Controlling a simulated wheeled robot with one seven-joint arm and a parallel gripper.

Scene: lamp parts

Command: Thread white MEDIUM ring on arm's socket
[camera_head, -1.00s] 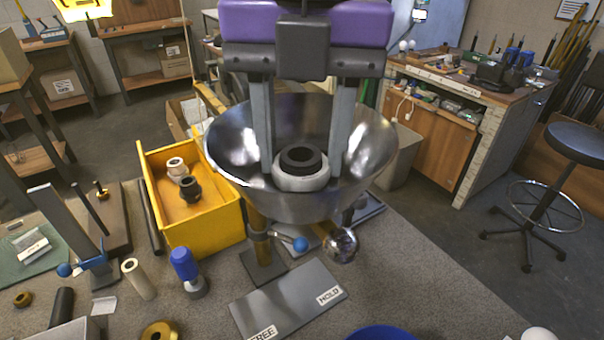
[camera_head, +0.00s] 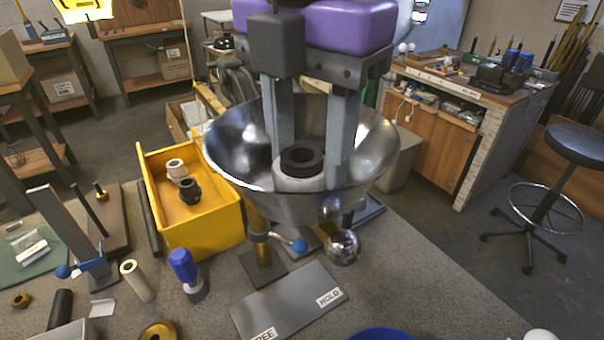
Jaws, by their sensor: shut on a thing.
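The white ring (camera_head: 299,183) sits low in the shiny metal shade bowl (camera_head: 236,150). It surrounds the black socket (camera_head: 302,157), whose open top stands above the ring. My gripper (camera_head: 309,168) reaches down into the bowl with one grey finger on each side, shut on the white ring. The fingertips are partly hidden by the ring and socket, and the ring's underside and seat are out of sight. The lamp arm (camera_head: 257,236) shows below the bowl as a brass post with a blue-knobbed lever (camera_head: 299,245).
A yellow bin (camera_head: 207,237) at the left holds one white ring (camera_head: 175,170) and one black socket-like part (camera_head: 189,190). A blue-topped part (camera_head: 184,265), a white tube (camera_head: 137,280) and a grey FREE/HOLD plate (camera_head: 290,300) are on the bench. The bench's right front is mostly clear.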

